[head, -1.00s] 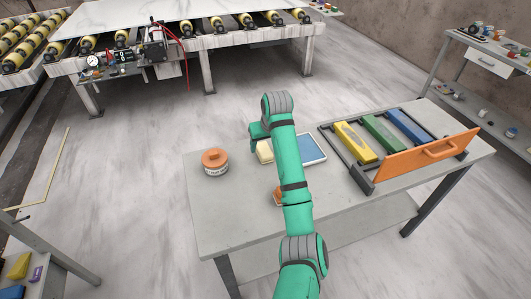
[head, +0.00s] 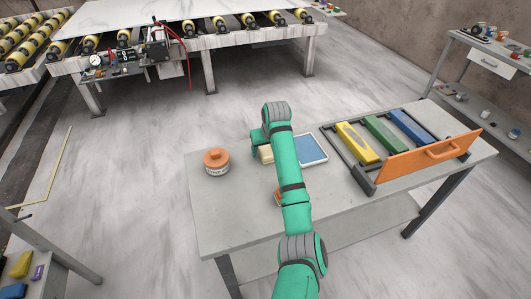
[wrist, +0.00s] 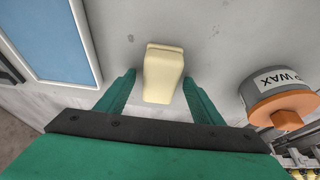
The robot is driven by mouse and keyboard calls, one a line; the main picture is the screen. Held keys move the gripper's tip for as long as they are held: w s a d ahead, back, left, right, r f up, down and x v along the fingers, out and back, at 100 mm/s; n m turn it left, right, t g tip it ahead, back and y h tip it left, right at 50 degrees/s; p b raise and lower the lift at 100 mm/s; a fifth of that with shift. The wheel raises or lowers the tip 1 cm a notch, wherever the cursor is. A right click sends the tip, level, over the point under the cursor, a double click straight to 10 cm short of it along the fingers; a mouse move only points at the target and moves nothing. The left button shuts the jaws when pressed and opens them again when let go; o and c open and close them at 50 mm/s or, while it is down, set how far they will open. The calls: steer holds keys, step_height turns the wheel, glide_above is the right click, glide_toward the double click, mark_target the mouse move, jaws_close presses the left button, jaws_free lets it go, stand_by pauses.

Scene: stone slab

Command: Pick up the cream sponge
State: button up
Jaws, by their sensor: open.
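The cream sponge (wrist: 163,75) lies on the grey table, and the wrist view shows it whole. In the head view the cream sponge (head: 266,154) is partly hidden behind my arm. My gripper (wrist: 160,88) is open, with one green finger on each side of the sponge's near end. Gaps show between the fingers and the sponge. In the head view the fingers are mostly hidden by my arm.
A wax tub with an orange lid (head: 216,162) stands left of the sponge. A blue-topped tray (head: 312,149) lies just right of it. Further right is a rack with yellow, green and blue blocks and an orange handled panel (head: 428,156). An orange item (head: 278,197) sits beside my arm.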

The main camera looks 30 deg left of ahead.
steer(key=shift+f, duration=0.15)
steer(key=c, duration=1.1)
